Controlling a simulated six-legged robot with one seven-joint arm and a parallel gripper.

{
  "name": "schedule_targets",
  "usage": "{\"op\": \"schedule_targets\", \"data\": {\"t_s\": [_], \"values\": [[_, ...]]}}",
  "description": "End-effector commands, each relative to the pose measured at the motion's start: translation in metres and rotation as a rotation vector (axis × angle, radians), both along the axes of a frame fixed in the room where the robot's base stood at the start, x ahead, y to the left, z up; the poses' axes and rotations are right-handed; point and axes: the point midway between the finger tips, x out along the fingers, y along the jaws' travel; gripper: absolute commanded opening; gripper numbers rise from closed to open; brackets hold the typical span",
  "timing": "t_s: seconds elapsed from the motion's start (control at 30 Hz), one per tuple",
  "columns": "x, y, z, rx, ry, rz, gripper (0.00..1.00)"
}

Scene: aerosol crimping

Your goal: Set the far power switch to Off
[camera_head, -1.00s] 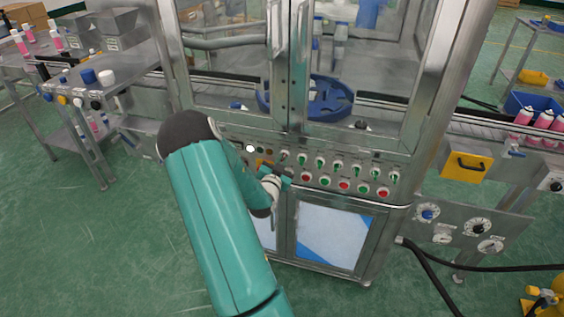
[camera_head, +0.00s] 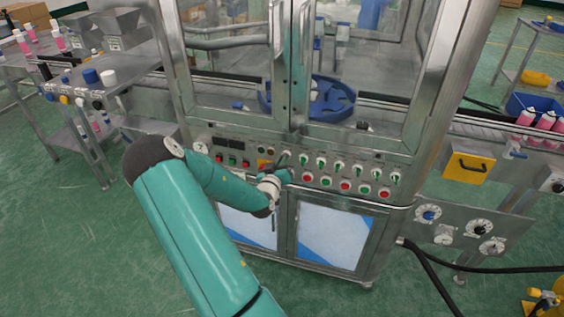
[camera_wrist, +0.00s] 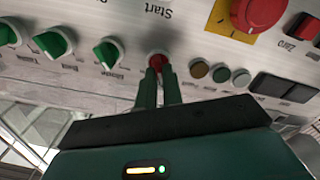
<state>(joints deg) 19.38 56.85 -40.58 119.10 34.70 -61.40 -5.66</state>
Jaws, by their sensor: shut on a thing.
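My gripper (camera_head: 283,176) is at the front control panel of the metal machine in the head view, where it hides part of the panel. In the wrist view the two fingers of my gripper (camera_wrist: 159,74) are close together on a small red knob (camera_wrist: 157,59), one on each side of it. The word "Start" shows upside down above this knob. Green rotary knobs (camera_wrist: 107,52) stand in a row to its left. I cannot read which one is the far power switch, nor the held knob's setting.
A red mushroom button (camera_wrist: 258,12) on a yellow plate is close to the upper right of my fingers in the wrist view. Small round buttons (camera_wrist: 221,74) are to their right. Above the panel are glass doors and a blue round feeder (camera_head: 330,100). Green floor lies open at left.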

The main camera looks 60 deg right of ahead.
Motion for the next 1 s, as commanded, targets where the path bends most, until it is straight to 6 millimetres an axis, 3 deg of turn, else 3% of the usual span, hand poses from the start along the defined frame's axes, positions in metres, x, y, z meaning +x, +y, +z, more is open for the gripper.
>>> {"op": "schedule_targets", "data": {"t_s": [0.67,0.8,1.0], "values": [[0.0001,0.0005,-0.0010,-0.011,0.081,-0.001,0.00],[0.0002,0.0004,-0.0009,-0.011,0.081,0.000,0.30],[0.0003,0.0003,-0.0006,-0.012,0.080,0.000,0.30]]}}
